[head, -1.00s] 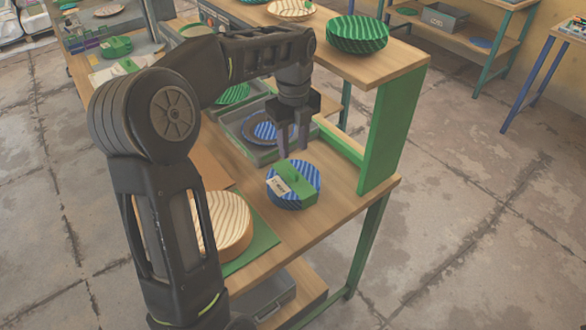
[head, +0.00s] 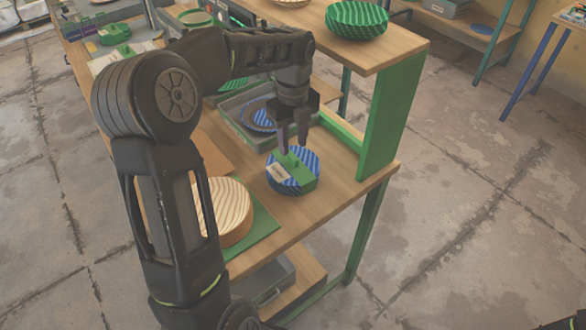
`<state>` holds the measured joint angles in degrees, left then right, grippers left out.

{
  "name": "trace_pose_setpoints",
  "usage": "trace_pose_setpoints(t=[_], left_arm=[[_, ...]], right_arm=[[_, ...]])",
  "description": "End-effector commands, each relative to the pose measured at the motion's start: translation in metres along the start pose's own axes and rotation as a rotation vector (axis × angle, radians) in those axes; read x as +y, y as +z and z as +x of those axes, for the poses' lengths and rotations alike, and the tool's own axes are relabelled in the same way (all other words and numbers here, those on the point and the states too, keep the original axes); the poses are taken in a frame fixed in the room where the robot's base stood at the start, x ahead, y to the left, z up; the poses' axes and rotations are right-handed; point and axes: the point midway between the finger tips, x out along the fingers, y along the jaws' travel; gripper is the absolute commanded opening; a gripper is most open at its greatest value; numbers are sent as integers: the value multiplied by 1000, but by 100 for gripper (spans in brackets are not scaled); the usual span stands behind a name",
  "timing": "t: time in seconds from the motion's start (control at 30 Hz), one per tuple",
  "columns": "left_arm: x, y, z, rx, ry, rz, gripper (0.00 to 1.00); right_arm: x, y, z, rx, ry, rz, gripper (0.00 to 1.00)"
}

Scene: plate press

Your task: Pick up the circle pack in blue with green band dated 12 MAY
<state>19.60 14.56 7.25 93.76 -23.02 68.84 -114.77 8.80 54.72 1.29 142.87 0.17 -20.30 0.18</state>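The round pack (head: 311,157) in blue stripes with a green band and a pale label lies on the wooden bench near its right end. The label's print is too small to read. A raised green block stands on its band. My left gripper (head: 292,143) points down at the far side of this pack, its two fingers apart, with the tips close to the green block. I cannot tell whether they touch it. Nothing is held between the fingers. My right gripper does not show.
A round cream pack (head: 225,210) sits on a green mat (head: 262,232) at the near left. A grey tray (head: 232,107) holding a blue round item is behind my gripper. A raised shelf (head: 395,52) with a green upright (head: 388,120) bears a green round pack (head: 356,20).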

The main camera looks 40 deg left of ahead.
Motion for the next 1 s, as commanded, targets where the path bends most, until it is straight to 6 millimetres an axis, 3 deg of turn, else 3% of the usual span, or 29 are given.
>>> trace_pose_setpoints(t=[0.33,0.93,1.0], left_arm=[[1,-1,43,-1,1,-1,37],[1,0,45,-2,0,-1,37],[1,0,45,-2,0,-1,33]], right_arm=[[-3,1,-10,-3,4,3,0],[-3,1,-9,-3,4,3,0],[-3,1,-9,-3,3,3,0]])
